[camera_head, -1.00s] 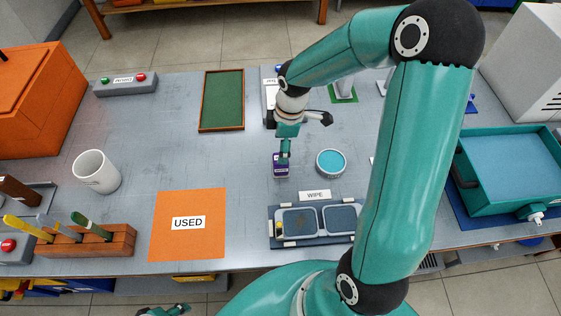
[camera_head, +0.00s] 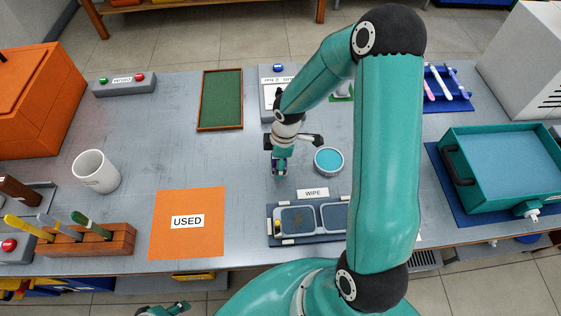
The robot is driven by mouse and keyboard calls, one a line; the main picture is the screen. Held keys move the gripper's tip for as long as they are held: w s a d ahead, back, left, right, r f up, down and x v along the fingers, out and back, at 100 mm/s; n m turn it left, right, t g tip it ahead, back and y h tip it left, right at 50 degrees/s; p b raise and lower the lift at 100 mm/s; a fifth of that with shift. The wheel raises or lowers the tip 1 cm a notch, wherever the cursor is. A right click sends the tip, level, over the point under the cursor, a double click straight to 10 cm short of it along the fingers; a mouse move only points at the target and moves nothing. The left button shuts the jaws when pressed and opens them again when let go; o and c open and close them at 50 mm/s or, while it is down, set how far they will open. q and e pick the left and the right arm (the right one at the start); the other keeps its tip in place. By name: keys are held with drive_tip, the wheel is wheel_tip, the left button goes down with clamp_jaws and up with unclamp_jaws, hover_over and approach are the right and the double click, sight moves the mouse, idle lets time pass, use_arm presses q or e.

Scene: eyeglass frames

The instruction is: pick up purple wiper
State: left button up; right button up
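The purple wiper (camera_head: 279,171) is a small dark purple block with a pale front edge, on the grey table left of the round teal-filled dish (camera_head: 328,161). My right gripper (camera_head: 279,160) points down right over the wiper and hides most of it. Its fingers are at the wiper, but whether they are closed on it cannot be made out. My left gripper (camera_head: 166,310) shows only partly at the bottom edge, far from the wiper, and its opening is unclear.
A tray with two grey pads (camera_head: 297,218) and a WIPE label (camera_head: 313,193) lies just in front. An orange USED mat (camera_head: 188,240) is to the left, beside a wooden tool rack (camera_head: 118,240). A teal bin (camera_head: 510,180) stands at right.

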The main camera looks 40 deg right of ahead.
drive_tip(key=c, duration=1.2)
wheel_tip(320, 180, up, 20)
